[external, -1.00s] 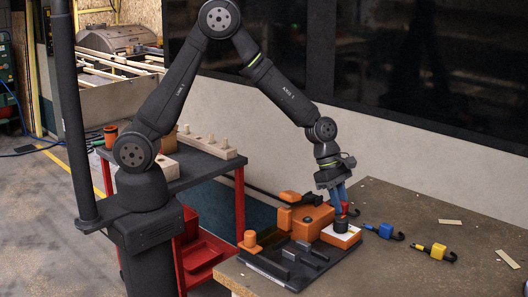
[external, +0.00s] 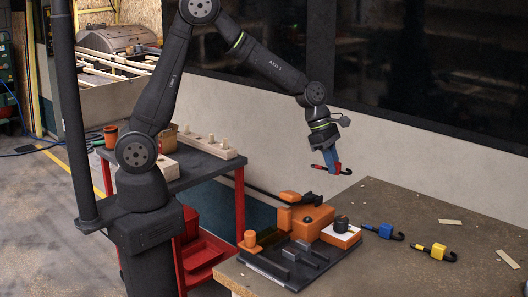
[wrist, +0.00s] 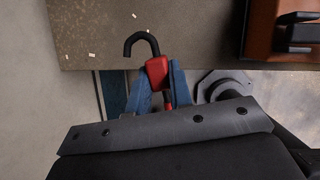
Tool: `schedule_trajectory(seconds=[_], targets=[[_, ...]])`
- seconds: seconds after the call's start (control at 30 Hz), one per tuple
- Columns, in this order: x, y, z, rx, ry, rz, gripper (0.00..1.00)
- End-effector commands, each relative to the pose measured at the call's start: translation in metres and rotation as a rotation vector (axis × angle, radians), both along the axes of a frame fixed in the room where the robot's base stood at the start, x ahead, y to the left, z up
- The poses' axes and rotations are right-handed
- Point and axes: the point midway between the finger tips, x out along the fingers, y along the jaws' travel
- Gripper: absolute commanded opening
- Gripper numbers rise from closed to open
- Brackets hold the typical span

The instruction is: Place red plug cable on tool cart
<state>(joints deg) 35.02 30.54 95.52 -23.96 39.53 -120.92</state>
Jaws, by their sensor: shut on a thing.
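The red plug cable (wrist: 157,72) has a red body and a black hooked cable end. My gripper (external: 332,169) is shut on it with its blue fingers (wrist: 177,82) and holds it in the air above the back edge of the workbench. The tool cart (external: 205,163) has a dark top and red legs and stands left of the workbench, behind my arm. Part of its top is hidden by my arm.
The cart top holds a wooden rail with pegs (external: 207,144), an orange cup (external: 111,136) and wooden blocks. The workbench (external: 400,270) carries an orange and black fixture (external: 310,217), a blue plug cable (external: 384,231) and a yellow plug cable (external: 437,251). A dark post (external: 72,120) stands at the left.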

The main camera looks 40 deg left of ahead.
Motion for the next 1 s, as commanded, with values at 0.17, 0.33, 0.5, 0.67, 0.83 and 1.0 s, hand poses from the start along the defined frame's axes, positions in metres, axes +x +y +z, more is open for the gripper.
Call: schedule_trajectory(seconds=[0.17,0.33,0.5,0.67,0.83,1.0], targets=[[0.041,0.07,-0.005,0.0,0.0,0.176,0.0],[0.069,0.137,-0.01,0.0,0.001,0.338,0.0],[0.087,0.207,-0.016,0.0,0.002,0.498,0.0],[0.095,0.273,-0.02,0.0,0.002,0.649,0.0],[0.094,0.343,-0.025,0.0,0.003,0.81,0.0],[0.083,0.411,-0.029,0.0,0.002,0.97,0.0]])
